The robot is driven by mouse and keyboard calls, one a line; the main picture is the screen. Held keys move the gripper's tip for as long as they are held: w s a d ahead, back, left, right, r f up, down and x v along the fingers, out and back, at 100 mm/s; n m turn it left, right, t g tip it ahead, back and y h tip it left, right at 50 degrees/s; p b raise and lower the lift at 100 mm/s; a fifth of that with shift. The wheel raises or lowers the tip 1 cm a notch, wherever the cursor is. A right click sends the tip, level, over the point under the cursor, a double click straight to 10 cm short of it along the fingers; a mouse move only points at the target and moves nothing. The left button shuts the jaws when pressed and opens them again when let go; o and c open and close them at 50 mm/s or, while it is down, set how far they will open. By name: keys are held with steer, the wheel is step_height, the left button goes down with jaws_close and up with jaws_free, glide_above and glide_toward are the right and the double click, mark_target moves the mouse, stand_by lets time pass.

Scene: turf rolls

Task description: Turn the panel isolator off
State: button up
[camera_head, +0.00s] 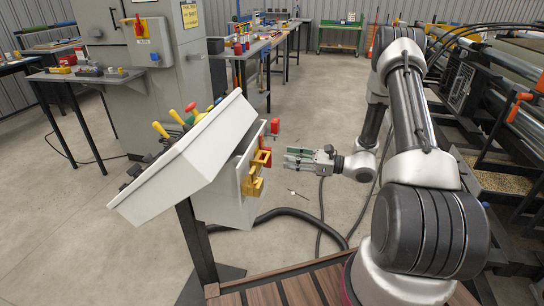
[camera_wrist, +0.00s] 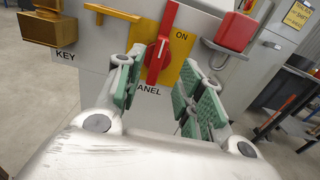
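The panel isolator is a red lever handle (camera_wrist: 160,48) on a yellow plate (camera_wrist: 181,47) marked ON, on the front of the grey-white box; part of a label reading "ANEL" shows below it. The handle stands nearly upright, its top leaning slightly right, beside the ON mark. In the head view the red handle (camera_head: 263,157) shows edge-on on the box's right face. My gripper (camera_wrist: 163,62) is open, with green-padded fingers either side of the handle in the wrist view. In the head view my gripper (camera_head: 286,156) is just short of the handle, with a small gap.
A brass-yellow block (camera_wrist: 47,29) by the KEY label is left of the isolator; a red block (camera_wrist: 235,32) is right. A sloped white console (camera_head: 200,150) with several coloured levers tops the box. A dark hose (camera_head: 285,212) lies on the floor below.

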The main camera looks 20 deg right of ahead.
steer(key=x, duration=0.7)
steer(key=shift+a, duration=0.15)
jaws_close()
